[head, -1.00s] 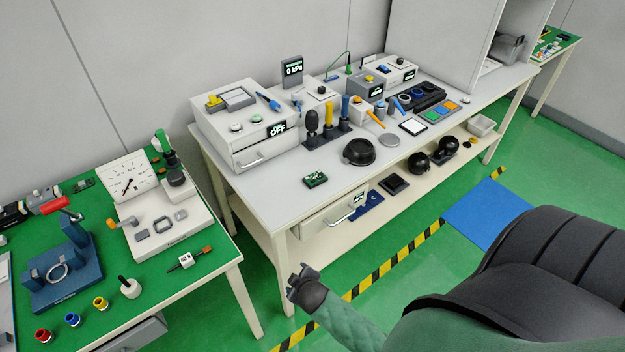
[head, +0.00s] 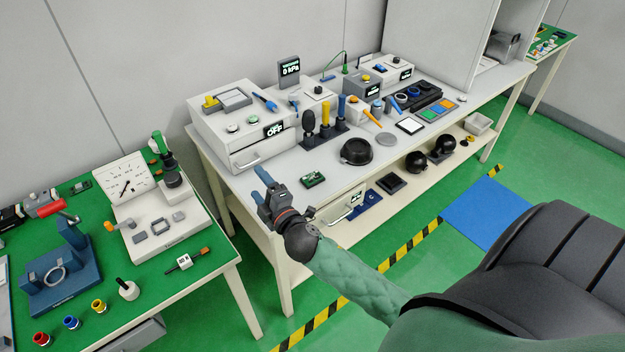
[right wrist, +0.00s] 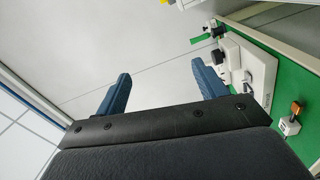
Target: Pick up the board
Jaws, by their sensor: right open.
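The board (head: 313,180) is a small green circuit board lying flat near the front left edge of the white table, in the head view. My right gripper (head: 263,184) is raised at the table's front left corner, to the left of the board and apart from it. Its two blue fingers are spread and empty; they also show in the right wrist view (right wrist: 162,92). The board does not show in the right wrist view. My left gripper is not in view.
The white table (head: 285,172) carries a box marked OFF (head: 240,125), a black round bowl (head: 357,151) and a rack of upright tools (head: 325,133). A green-topped table (head: 200,270) stands at the left. A half-open drawer (head: 345,207) hangs below the board.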

